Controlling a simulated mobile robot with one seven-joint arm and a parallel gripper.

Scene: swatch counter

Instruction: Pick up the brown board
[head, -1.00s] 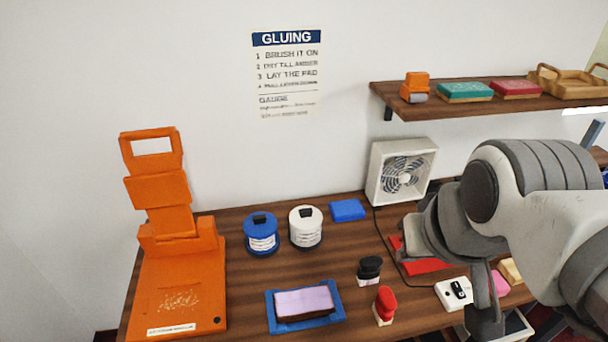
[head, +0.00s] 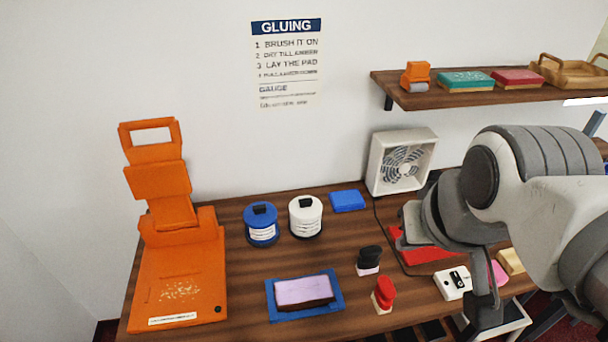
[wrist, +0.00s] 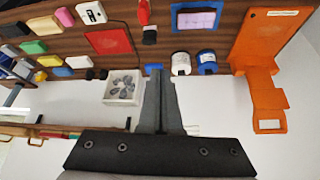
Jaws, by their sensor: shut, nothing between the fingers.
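A block with a lilac top (head: 304,290) and dark brown sides lies in a blue tray (head: 273,309) at the front middle of the counter. Brown shows only along its sides, and no other loose brown board is clear to me. The block also shows upside down in the wrist view (wrist: 195,20). My gripper (head: 485,312) hangs at the right of the counter, well to the right of the block, and its tips are hard to make out there. In the wrist view my gripper (wrist: 160,75) has its fingers together with nothing between them.
An orange press (head: 180,270) stands at the left. Blue (head: 262,228) and white (head: 306,217) jars stand behind the tray. Black (head: 369,259) and red (head: 384,294) handled stamps stand right of it. A fan (head: 402,162) stands at the back.

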